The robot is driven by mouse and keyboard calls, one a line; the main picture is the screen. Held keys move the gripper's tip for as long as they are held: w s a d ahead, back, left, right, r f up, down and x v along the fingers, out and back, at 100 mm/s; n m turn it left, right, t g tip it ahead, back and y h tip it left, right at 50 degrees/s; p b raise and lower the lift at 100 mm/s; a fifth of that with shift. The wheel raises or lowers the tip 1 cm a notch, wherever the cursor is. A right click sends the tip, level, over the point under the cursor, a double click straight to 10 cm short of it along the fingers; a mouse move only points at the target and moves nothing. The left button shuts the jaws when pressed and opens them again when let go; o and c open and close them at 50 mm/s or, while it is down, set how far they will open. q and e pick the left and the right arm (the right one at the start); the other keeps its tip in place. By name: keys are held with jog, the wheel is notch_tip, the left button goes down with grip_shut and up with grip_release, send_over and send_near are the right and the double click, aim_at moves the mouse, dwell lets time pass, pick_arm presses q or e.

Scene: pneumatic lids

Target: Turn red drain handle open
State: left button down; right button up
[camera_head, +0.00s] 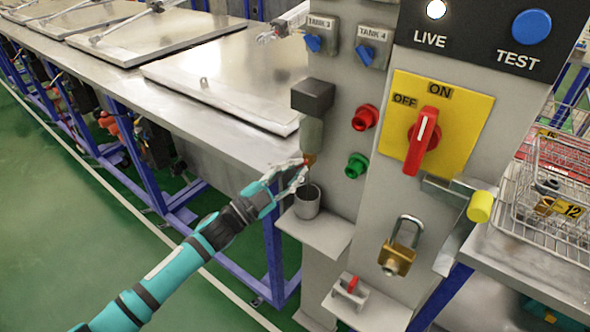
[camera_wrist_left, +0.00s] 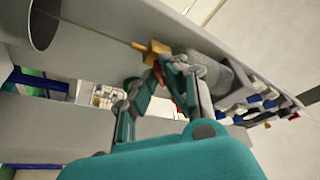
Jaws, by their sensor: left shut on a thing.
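The red drain handle (camera_wrist_left: 160,73) sits by a brass drain fitting (camera_wrist_left: 157,50) under a grey filter bowl (camera_wrist_left: 207,75). In the head view the filter bowl (camera_head: 310,134) hangs below a dark block on the panel's left side. My left gripper (camera_head: 301,170) is at the drain below the bowl, with its fingers around the handle and shut on it. The fingers hide much of the handle, and its exact angle cannot be told. A grey cup (camera_head: 307,203) stands just below; it also shows in the left wrist view (camera_wrist_left: 43,24).
The panel carries a red rotary switch (camera_head: 423,140) on a yellow plate, red (camera_head: 365,117) and green (camera_head: 357,165) buttons, and a padlock (camera_head: 397,250). A steel bench (camera_head: 215,140) with lids runs left. A wire basket (camera_head: 550,200) is right. Green floor is clear at lower left.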

pick_arm(q)
jog(key=shift+m, duration=0.4)
jog(key=shift+f, duration=0.1)
jog(key=c, duration=1.5)
grip_release()
jog(key=v, duration=1.2)
jog(key=shift+a, duration=0.1)
